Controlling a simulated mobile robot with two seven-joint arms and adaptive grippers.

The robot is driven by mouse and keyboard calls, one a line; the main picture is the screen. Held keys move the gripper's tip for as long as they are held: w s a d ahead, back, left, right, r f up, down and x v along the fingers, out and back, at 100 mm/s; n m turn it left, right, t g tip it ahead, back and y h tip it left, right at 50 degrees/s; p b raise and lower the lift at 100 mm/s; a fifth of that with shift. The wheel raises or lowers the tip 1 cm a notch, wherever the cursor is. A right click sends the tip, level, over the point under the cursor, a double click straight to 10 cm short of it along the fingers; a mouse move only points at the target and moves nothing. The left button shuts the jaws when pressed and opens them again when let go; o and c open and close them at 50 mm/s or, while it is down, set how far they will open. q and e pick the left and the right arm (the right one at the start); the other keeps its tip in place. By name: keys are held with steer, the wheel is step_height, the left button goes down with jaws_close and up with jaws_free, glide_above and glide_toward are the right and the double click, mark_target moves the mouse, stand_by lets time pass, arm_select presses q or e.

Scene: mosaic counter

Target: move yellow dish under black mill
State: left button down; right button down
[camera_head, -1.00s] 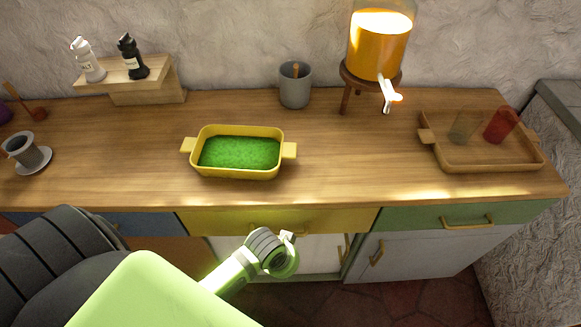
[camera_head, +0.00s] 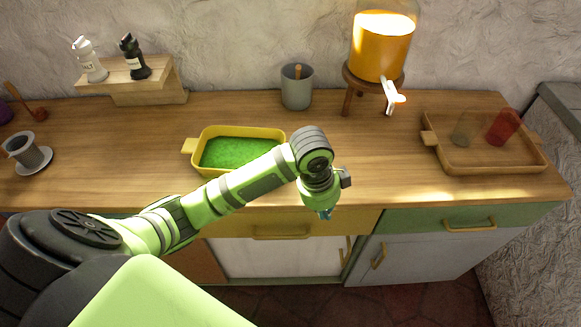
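The yellow dish (camera_head: 190,146) sits on the wooden counter left of the middle, with green contents inside. My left forearm crosses over its right side and hides its right handle and part of its front. The black mill (camera_head: 134,58) stands upright on a small wooden shelf (camera_head: 150,97) at the back left, next to a white mill (camera_head: 89,60). My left gripper (camera_head: 326,214) hangs near the counter's front edge, right of the dish and apart from it. Its fingers are small and mostly hidden, so I cannot tell their opening. My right gripper is not in view.
A grey cup (camera_head: 297,88) stands behind the dish. An orange drink dispenser (camera_head: 381,50) stands at the back right. A wooden tray (camera_head: 470,168) with two cups is at the right. A small grey cup on a saucer (camera_head: 37,163) is at the left.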

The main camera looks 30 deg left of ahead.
arm_select(q)
steer(key=w+a+r+m+g+y, duration=0.1)
steer(key=w+a+r+m+y, duration=0.15)
steer(key=w+a+r, duration=0.6)
steer(key=shift+h, duration=0.25)
steer(key=f, duration=0.2)
steer(key=s+f+p, duration=0.1)
steer(key=f, duration=0.4)
steer(key=shift+s+a+f+p, duration=0.2)
steer(key=shift+s+f+p, duration=0.05)
steer(key=shift+f+p, duration=0.15)
steer(key=a, duration=0.1)
steer(key=a+p, duration=0.1)
steer(key=a, duration=0.1)
steer(key=shift+f, duration=0.3)
steer(key=shift+s+a+f+p, duration=0.1)
steer(key=shift+s+a+p, duration=0.05)
steer(key=shift+a+p, duration=0.3)
